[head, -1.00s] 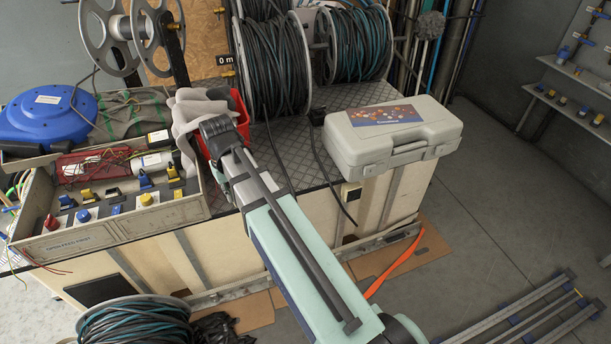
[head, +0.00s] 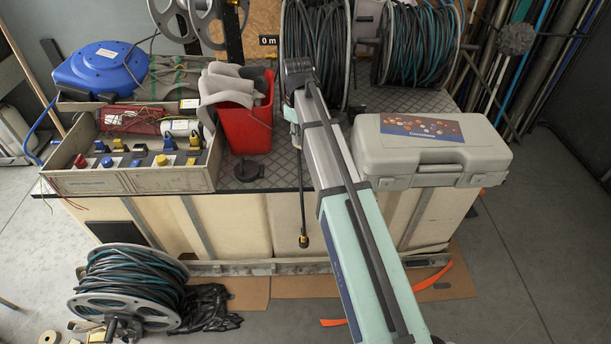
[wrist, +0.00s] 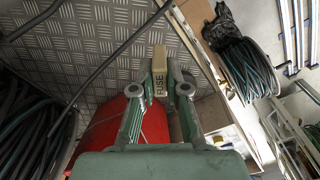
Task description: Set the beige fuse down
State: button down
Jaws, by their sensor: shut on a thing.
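The beige fuse (wrist: 159,66), a small block with dark lettering on its side, is between the fingers of my gripper (wrist: 160,85) in the wrist view. My gripper is shut on it, and the patterned metal bench top (wrist: 105,30) shows behind it. I cannot tell the height between them. In the head view my arm reaches over the bench, right of the red bin (head: 247,128); the fingers and the fuse are hidden there.
A grey case (head: 430,150) stands right, a tray of parts (head: 140,180) left, and hose reels (head: 315,55) behind. A black cable hangs over the bench's front edge.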

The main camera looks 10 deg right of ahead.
jog(key=w+n, duration=0.7)
jog(key=f+p, duration=0.1)
jog(key=f, duration=0.8)
jog(key=f+p, duration=0.1)
jog(key=f, duration=0.8)
jog(key=shift+s+d+f+p, duration=0.15)
jog(key=shift+s+f+p, duration=0.05)
jog(key=shift+f+p, duration=0.15)
jog(key=shift+f, duration=0.1)
jog(key=c, duration=1.6)
grip_release()
jog(key=o, duration=0.4)
notch_tip(320, 180, up, 12)
jog(key=shift+r+b, duration=0.15)
jog(key=shift+b, duration=0.95)
